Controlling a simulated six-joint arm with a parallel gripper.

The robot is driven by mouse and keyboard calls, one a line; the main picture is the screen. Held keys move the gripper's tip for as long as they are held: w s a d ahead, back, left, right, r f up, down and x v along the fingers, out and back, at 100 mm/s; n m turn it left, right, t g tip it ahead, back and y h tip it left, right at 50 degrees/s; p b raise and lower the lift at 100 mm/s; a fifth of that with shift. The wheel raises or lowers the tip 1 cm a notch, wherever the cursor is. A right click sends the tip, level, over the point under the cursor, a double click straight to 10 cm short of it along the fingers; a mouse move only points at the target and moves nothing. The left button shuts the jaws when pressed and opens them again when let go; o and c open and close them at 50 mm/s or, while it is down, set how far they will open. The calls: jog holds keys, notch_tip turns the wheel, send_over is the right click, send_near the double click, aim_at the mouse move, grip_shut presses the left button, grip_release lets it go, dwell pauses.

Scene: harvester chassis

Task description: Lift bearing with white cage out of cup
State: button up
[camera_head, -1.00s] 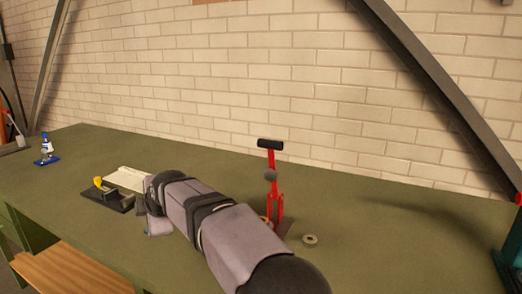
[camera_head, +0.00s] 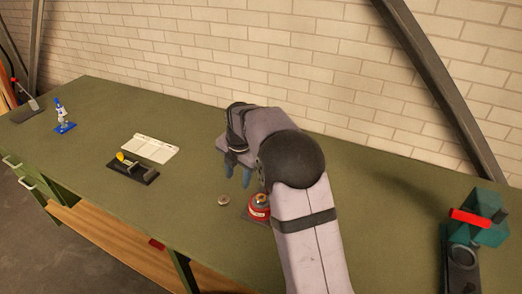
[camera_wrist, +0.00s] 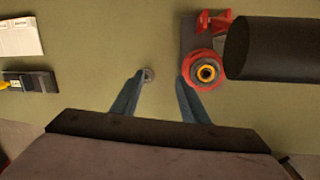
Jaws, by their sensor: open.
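My gripper (camera_wrist: 159,84) is open and empty, with its two blue fingers pointing down above the table; the fingers also show in the head view (camera_head: 238,172). A red cup (camera_head: 258,213) with a pale label stands to their right. In the wrist view the cup (camera_wrist: 190,80) is beside my right fingertip. A round bearing (camera_wrist: 206,71) with an orange-yellow ring and dark centre sits in its top. I cannot make out a white cage on it.
A black cylindrical handle (camera_wrist: 275,50) and a red metal part (camera_wrist: 214,20) are close to the cup. A white card (camera_head: 149,146) and a black holder with a yellow part (camera_head: 133,170) lie left. A green vise-like device (camera_head: 478,216) stands right. The table's left-middle is clear.

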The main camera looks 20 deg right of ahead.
jog(key=s+d+r+n+g+p, duration=0.1)
jog(key=s+d+r+g+p, duration=0.1)
jog(key=s+d+r+p, duration=0.2)
jog(key=s+d+p, duration=0.1)
jog(key=d+p, duration=0.1)
jog(key=p, duration=0.1)
jog(key=shift+n, duration=0.4)
jog(key=shift+f, duration=0.1)
notch_tip(320, 180, down, 6)
jog(key=b, duration=0.5)
jog(key=shift+a+r, duration=0.1)
jog(key=shift+r, duration=0.1)
jog(key=shift+f, duration=0.15)
jog(key=shift+f+b, duration=0.4)
jog(key=shift+f, duration=0.6)
jog(key=shift+r, duration=0.1)
dwell(0.9)
